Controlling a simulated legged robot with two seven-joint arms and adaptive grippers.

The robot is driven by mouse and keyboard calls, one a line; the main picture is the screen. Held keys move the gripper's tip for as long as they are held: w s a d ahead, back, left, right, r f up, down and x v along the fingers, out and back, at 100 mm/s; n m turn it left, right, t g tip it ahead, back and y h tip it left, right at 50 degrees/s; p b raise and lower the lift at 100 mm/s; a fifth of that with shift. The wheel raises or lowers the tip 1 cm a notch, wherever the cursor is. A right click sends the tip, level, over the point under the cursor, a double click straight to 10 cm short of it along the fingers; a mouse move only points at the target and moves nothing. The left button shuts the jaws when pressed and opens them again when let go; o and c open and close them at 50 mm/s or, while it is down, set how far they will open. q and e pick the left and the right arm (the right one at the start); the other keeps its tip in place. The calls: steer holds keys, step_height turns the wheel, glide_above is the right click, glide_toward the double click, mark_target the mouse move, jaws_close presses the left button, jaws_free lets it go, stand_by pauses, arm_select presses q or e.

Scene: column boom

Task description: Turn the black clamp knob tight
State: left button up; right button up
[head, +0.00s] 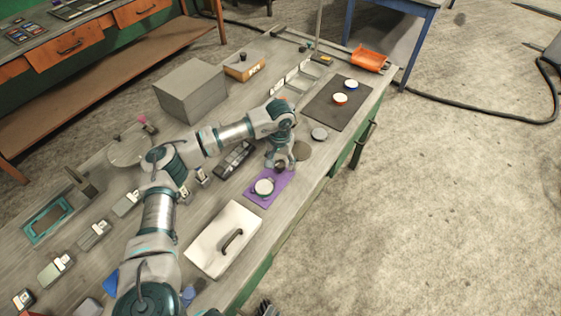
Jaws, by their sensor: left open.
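My left arm reaches in over the bench, and my left gripper (280,166) points down at the far edge of a purple mat. It is open. A small dark round knob (280,168) shows between its fingertips, partly hidden by them; I cannot tell whether they touch it. A round pale-topped part (264,187) sits on the purple mat (262,202), just nearer than the gripper. My right gripper is not in view.
A grey disc (319,134) and a dark mat (325,112) with two round lidded pots lie beyond the gripper. A grey block (190,90) stands at left. A white handled plate (222,238) lies nearer. The bench's right edge is close.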

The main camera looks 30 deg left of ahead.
mark_target(280, 162)
arm_select(q)
step_height(280, 162, up, 12)
stand_by(0.4)
steer(key=shift+w+f, duration=0.1)
